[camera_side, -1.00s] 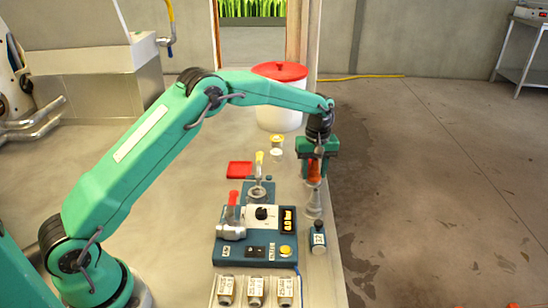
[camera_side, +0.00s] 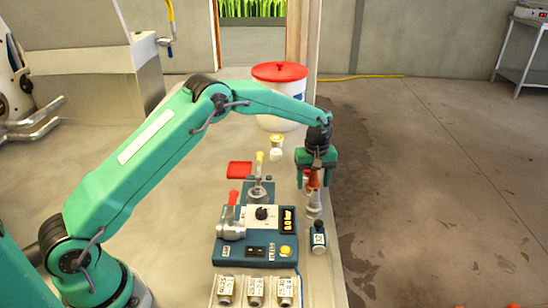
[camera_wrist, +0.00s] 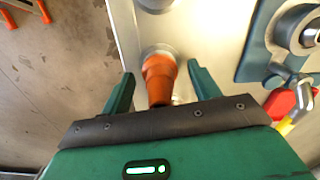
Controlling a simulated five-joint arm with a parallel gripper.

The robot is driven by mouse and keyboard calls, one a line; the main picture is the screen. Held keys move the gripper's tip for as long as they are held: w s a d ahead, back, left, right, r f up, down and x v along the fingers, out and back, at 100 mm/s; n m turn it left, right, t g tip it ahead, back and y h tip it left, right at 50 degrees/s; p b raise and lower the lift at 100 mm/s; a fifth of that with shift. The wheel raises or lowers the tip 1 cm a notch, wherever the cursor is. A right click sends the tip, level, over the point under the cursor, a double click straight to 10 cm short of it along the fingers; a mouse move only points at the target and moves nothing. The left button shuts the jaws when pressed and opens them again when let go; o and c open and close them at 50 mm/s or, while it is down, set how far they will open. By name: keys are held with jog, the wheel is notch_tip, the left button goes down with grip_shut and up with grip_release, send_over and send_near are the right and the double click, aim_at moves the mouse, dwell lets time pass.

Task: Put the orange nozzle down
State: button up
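The orange nozzle (camera_side: 314,181) stands upright near the right edge of the counter, just behind a grey cone-shaped piece (camera_side: 313,205) in the side view. In the wrist view, the orange nozzle (camera_wrist: 158,76) lies between my fingers, with a pale round rim at its far end. My gripper (camera_side: 315,174) is around the nozzle from above. In the wrist view, my gripper (camera_wrist: 161,74) is open, with a gap on each side of the nozzle. What lies directly under the nozzle is partly hidden.
A blue press box (camera_side: 232,250) with levers stands left of the nozzle. The counter edge is close on the right.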

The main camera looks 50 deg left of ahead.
jog(key=shift+r, duration=0.15)
notch_tip(320, 180, up, 12)
jog(key=shift+a+f, duration=0.1)
jog(key=shift+f, duration=0.05)
dwell(0.6)
jog(key=shift+r, duration=0.2)
jog(key=shift+s+r, duration=0.15)
jog(key=shift+r, duration=0.25)
jog(key=s+a+r+m+t, duration=0.25)
jog(key=s+r+m, duration=0.25)
jog(key=s+r, duration=1.05)
jog(key=s+f+m+t, duration=0.1)
jog(key=s+f+m, duration=0.1)
jog(key=s, duration=0.9)
jog(key=s+f+m+t, duration=0.2)
jog(key=s+f+m, duration=0.1)
jog(key=s, duration=0.8)
jog(key=shift+a+f+m, duration=0.2)
jog(key=shift+f+m, duration=0.1)
jog(key=shift+m, duration=0.1)
